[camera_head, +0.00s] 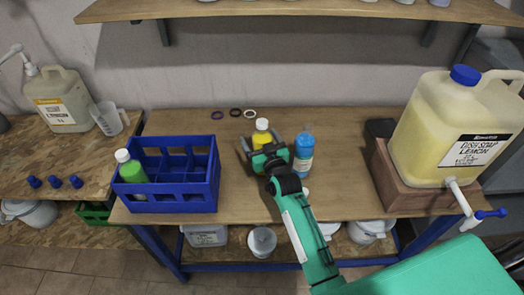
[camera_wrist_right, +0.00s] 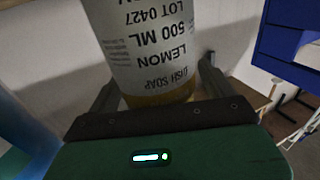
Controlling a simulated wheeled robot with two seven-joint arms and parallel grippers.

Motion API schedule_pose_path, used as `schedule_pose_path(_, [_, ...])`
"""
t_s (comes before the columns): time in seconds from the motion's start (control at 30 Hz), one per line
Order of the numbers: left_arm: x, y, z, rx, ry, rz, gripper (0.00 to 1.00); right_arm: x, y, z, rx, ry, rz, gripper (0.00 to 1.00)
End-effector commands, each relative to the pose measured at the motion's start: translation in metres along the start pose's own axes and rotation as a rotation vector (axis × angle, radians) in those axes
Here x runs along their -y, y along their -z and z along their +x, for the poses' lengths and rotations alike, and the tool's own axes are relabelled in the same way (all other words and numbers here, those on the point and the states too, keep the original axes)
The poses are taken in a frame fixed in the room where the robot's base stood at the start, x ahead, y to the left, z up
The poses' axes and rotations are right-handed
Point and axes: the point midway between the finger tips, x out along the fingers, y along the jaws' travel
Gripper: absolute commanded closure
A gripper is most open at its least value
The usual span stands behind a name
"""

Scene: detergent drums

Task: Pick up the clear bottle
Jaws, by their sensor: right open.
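A bottle with yellow contents, a white cap and a white label (camera_head: 262,135) stands on the table, left of a blue bottle (camera_head: 304,152). My right gripper (camera_head: 264,152) is open, its fingers on both sides of the yellow bottle. In the right wrist view, that bottle's label (camera_wrist_right: 157,45) reads "lemon" and "dish soap", and it rises between the open fingers (camera_wrist_right: 158,90). I cannot tell whether the fingers touch it. A green bottle with a white cap (camera_head: 131,168) stands in the blue crate (camera_head: 200,196). My left gripper is not in view.
A large dish-soap drum (camera_head: 425,140) with a tap sits on a wooden stand (camera_head: 400,196) at the right. Three rings (camera_head: 235,112) lie at the table's back. A jug (camera_head: 107,118) and blue caps (camera_head: 55,181) are at the left. The table between crate and gripper is clear.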

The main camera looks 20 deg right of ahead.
Motion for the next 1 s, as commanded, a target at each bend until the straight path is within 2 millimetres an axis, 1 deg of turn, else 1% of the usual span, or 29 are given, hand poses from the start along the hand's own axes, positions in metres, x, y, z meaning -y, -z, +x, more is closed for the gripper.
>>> schedule_pose_path(0.07, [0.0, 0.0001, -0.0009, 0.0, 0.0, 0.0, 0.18, 0.0, 0.0002, 0.0034, 0.0, 0.0, 0.0, 0.15])
schedule_pose_path(0.27, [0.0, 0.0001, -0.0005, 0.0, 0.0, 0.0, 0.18, 0.0001, -0.0004, 0.0036, 0.0, 0.0, 0.0, 0.15])
schedule_pose_path(0.3, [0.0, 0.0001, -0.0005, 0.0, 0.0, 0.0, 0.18, 0.0001, -0.0004, 0.0036, 0.0, 0.0, 0.0, 0.19])
schedule_pose_path(0.37, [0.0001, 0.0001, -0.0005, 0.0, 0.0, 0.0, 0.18, 0.0001, -0.0004, 0.0035, 0.0, 0.0, 0.001, 0.31])
schedule_pose_path(0.4, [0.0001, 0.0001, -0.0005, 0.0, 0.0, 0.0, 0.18, 0.0001, -0.0004, 0.0035, 0.0, 0.0, 0.001, 0.39])
schedule_pose_path(0.47, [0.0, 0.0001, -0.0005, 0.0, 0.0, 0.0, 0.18, 0.0001, -0.0004, 0.0035, 0.0, 0.0, 0.001, 0.51])
schedule_pose_path(0.6, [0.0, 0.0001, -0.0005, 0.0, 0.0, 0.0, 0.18, 0.0002, -0.0004, 0.0034, 0.0, 0.0, 0.001, 0.78])
schedule_pose_path(0.63, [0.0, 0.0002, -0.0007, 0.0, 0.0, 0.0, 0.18, 0.0001, 0.0015, 0.0037, -0.003, 0.0, 0.001, 0.82])
schedule_pose_path(0.67, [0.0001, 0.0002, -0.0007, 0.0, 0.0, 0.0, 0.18, 0.0001, 0.0015, 0.0037, -0.003, 0.0, 0.001, 0.88])
schedule_pose_path(0.87, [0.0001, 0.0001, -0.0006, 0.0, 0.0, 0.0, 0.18, 0.0002, 0.002, 0.0037, -0.003, 0.0, 0.001, 0.88])
schedule_pose_path(1.0, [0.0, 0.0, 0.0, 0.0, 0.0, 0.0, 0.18, 0.0002, 0.0079, 0.004, -0.005, 0.0, 0.001, 0.88])
